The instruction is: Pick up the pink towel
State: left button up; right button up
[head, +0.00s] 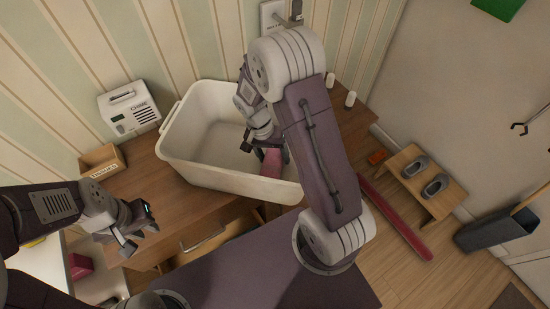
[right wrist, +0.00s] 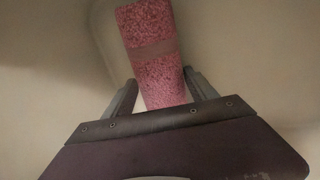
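My right gripper (head: 267,147) reaches down into the tub. In the right wrist view the towel (right wrist: 152,55) lies between the two fingertips of this gripper (right wrist: 160,80), with one finger close along each side. I cannot tell whether the fingers press on it. My left gripper (head: 139,237) is open and empty, left of the tub and near the table's front edge.
The tub stands on a wooden table (head: 150,190) against a striped wall. A white device (head: 129,108) and a small wooden box (head: 102,161) are to its left. A low bench (head: 415,180) with shoes is on the floor at right.

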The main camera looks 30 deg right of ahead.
aim_at(273, 153)
jog(key=c, duration=0.6)
jog(key=v, duration=0.3)
jog(key=s+d+v, duration=0.1)
jog(key=v, duration=0.2)
jog(key=p+v, duration=0.1)
jog(key=v, duration=0.2)
jog(key=shift+d+r, duration=0.3)
jog(key=shift+r, duration=0.3)
